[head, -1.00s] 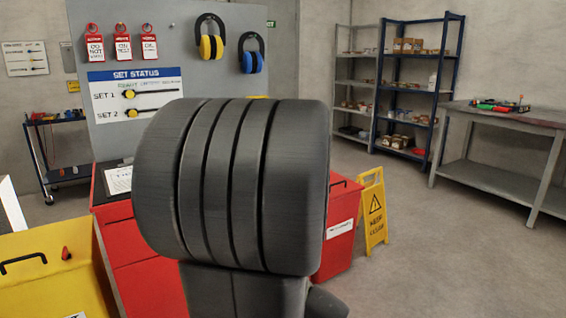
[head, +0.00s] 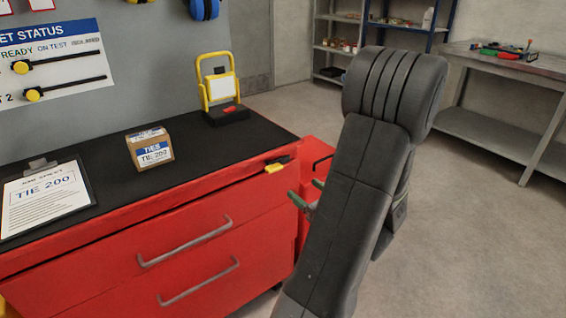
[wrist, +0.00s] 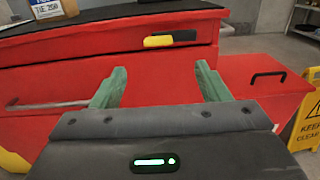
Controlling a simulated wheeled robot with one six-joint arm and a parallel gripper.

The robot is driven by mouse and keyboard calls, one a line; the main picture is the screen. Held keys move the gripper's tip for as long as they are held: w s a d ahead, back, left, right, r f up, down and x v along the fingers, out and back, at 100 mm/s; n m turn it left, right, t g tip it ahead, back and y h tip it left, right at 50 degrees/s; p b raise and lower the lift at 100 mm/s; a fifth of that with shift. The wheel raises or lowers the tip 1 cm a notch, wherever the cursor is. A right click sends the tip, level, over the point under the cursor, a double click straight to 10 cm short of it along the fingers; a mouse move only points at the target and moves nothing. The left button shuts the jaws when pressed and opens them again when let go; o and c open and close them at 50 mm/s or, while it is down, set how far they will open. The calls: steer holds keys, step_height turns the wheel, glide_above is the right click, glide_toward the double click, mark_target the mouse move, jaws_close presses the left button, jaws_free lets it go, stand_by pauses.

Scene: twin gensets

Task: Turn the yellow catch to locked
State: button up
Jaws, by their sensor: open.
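The yellow catch (head: 274,168) is on the upper front edge of the red tool cabinet (head: 190,250), near its right corner. In the wrist view the catch (wrist: 158,41) is a small yellow lever lying roughly level, with a dark part at its right. My gripper (head: 308,196) shows its green fingers just right of and below the catch in the head view. In the wrist view my gripper (wrist: 157,85) is open and empty, its fingers pointing at the cabinet front below the catch, apart from it. My arm hides part of the gripper in the head view.
A red bin (wrist: 262,85) and a yellow floor sign (wrist: 306,118) stand to the right. Open floor lies right of my arm.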

mark_target(277, 169)
steer(key=x, duration=1.3)
steer(key=shift+a+b, duration=0.15)
steer(key=shift+b, duration=0.15)
steer(key=c, duration=1.4)
